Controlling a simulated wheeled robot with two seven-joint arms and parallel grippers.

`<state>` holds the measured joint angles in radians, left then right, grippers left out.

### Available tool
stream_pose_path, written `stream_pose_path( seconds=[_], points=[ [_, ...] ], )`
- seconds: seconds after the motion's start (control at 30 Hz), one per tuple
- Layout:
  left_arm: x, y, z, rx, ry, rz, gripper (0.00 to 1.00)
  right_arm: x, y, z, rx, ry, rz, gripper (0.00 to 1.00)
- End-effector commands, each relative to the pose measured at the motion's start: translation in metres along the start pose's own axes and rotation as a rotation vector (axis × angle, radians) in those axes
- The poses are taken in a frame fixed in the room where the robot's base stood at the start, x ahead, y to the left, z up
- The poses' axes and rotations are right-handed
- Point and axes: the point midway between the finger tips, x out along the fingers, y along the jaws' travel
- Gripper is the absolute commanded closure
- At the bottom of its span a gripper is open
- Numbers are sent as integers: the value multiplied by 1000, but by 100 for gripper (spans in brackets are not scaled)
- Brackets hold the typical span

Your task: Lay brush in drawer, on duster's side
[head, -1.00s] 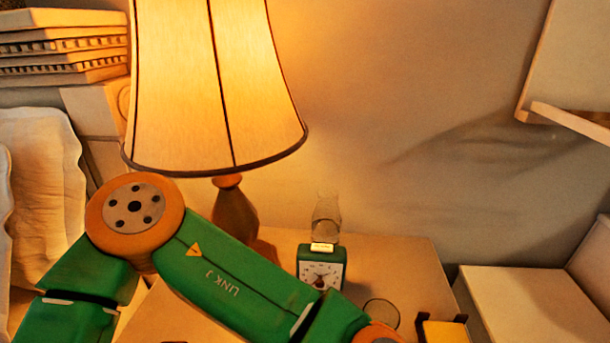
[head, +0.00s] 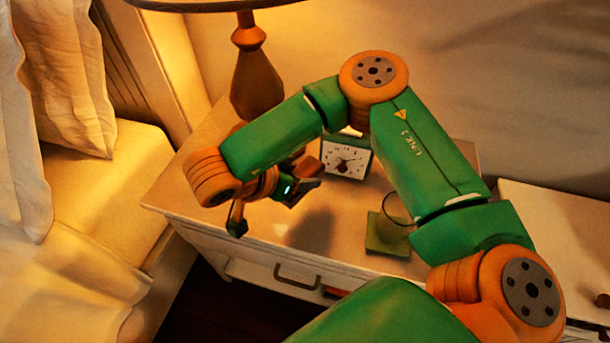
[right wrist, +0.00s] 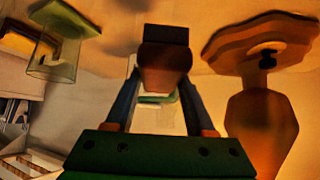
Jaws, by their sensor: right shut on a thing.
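My right gripper (head: 298,186) hangs above the nightstand top, in front of the clock. In the right wrist view its two fingers (right wrist: 160,110) are shut on the brush (right wrist: 165,66), a brown piece with a dark end. I cannot make out the duster. My left gripper is out of view.
The nightstand top (head: 190,195) carries a lamp (head: 256,85), a clock (head: 346,160) behind my arm, and a glass on a green coaster (head: 386,240). The bed (head: 85,200) is at left. A pale cabinet (head: 560,230) stands at right.

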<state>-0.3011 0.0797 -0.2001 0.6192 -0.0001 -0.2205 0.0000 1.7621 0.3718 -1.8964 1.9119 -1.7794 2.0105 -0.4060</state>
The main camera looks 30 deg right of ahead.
Motion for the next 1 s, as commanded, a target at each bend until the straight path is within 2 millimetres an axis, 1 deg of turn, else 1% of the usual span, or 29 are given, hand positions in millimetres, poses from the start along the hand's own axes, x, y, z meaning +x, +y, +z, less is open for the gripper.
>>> stream_pose_path(
  seconds=[0.03,0.1,0.27,0.3,0.4,0.5,0.67,0.8,0.83,0.87,0.9,0.93,1.0],
  points=[
    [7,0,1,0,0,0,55,19,-3,8,-1,-2,10,100],
    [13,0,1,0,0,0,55,36,-11,12,-1,-3,7,100],
    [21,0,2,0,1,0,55,57,-22,16,-1,-2,3,100],
    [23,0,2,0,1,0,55,65,-23,20,-3,-1,5,100],
    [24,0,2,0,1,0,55,76,-23,32,-5,-1,3,100],
    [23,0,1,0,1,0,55,80,-24,36,-4,0,0,100],
    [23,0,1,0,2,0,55,79,-24,35,-2,0,-2,100],
    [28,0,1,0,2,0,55,82,-24,38,-2,0,-2,100],
    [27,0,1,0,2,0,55,81,-24,38,-2,0,-2,40],
    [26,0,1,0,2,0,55,81,-24,37,-2,0,-2,32],
    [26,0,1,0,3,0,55,81,-24,37,-2,0,-2,21],
    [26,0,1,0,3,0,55,81,-24,37,-2,0,-2,16],
    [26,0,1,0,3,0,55,81,-24,37,-2,0,-2,16]
  ],
)
